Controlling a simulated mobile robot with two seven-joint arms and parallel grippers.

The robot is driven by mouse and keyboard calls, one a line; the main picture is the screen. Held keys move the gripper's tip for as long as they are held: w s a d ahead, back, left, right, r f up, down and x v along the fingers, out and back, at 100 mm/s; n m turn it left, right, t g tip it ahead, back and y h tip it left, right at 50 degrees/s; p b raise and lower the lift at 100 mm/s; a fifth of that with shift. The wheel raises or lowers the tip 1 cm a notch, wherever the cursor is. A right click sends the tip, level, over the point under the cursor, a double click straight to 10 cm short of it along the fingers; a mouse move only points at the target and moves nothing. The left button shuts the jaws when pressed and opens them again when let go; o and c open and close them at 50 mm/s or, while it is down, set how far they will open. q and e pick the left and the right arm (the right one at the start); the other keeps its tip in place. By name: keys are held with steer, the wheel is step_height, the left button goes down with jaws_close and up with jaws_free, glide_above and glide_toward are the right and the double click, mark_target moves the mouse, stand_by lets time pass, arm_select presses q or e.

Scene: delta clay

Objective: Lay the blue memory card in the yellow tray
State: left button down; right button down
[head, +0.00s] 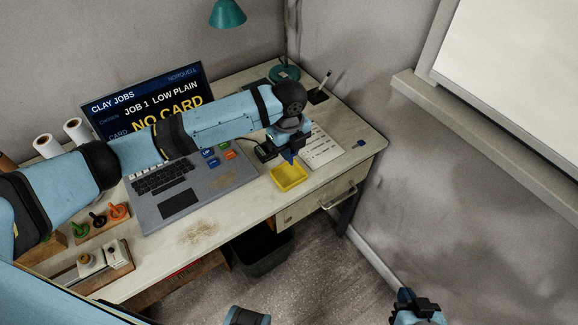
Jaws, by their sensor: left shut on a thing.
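The yellow tray (285,184) sits near the front right edge of the desk. My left gripper (289,149) points down just above the back of the tray. It is shut on a small dark blue piece, the blue memory card (289,157), which is mostly hidden by the gripper and looks to be over the tray; the exact gap between them is hard to tell. My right gripper (406,295) is low at the bottom right, away from the desk; its fingers are too small to read.
A laptop (178,204) with small coloured squares beside its keyboard stands left of the tray; its screen reads "NO CARD". A printed sheet (321,150) and a small blue item (361,143) lie to the right. A black reader-like box (265,152) is behind the tray.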

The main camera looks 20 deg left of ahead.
arm_select(q)
steer(key=shift+f, duration=1.7)
step_height(320, 180, down, 3)
steer(key=shift+f+b, duration=0.15)
steer(key=shift+b, duration=0.15)
arm_select(e)
steer(key=shift+s+d+f, duration=0.15)
steer(key=shift+s+f, duration=0.15)
steer(key=shift+f, duration=0.2)
steer(key=shift+r, duration=0.15)
arm_select(q)
steer(key=c, duration=1.2)
jaws_free()
steer(key=shift+f, duration=0.1)
steer(key=shift+o, duration=0.2)
arm_select(e)
steer(key=shift+w, duration=0.1)
